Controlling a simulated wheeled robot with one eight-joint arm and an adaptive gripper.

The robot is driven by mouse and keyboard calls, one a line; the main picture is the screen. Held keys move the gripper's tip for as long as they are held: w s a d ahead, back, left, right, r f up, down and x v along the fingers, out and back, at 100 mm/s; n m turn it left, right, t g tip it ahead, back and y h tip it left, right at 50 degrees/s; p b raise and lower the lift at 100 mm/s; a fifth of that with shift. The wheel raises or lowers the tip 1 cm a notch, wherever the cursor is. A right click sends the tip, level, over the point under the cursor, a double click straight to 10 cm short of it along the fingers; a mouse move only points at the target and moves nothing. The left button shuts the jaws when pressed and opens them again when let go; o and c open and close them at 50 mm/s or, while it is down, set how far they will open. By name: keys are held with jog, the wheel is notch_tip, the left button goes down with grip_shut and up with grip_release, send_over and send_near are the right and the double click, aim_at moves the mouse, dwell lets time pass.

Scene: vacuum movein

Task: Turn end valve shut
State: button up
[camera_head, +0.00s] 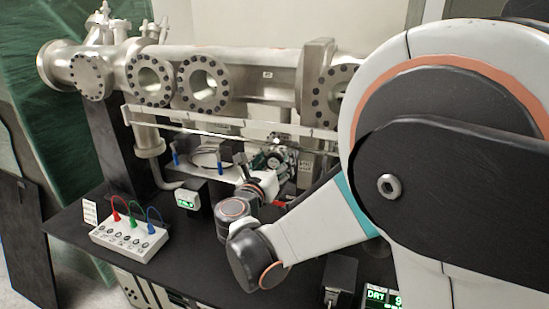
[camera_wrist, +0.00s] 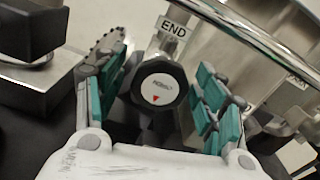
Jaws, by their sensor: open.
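The end valve has a dark round knob (camera_wrist: 160,88) with a white face and a red triangle mark near its lower edge. A tag reading END (camera_wrist: 173,27) sits just above it in the wrist view. My gripper (camera_wrist: 163,90) is open, with one teal-padded finger on each side of the knob. Gaps show between the pads and the knob; whether any part touches is unclear. In the head view my gripper (camera_head: 274,160) is small, below the steel pipe, and the knob cannot be made out there.
A long steel vacuum chamber (camera_head: 265,62) with round flanges spans the back. A box with red, green and blue cables (camera_head: 128,240) and a small green display (camera_head: 187,200) stand on the black table (camera_head: 190,272).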

jog(key=c, duration=1.1)
jog(key=shift+o, duration=0.2)
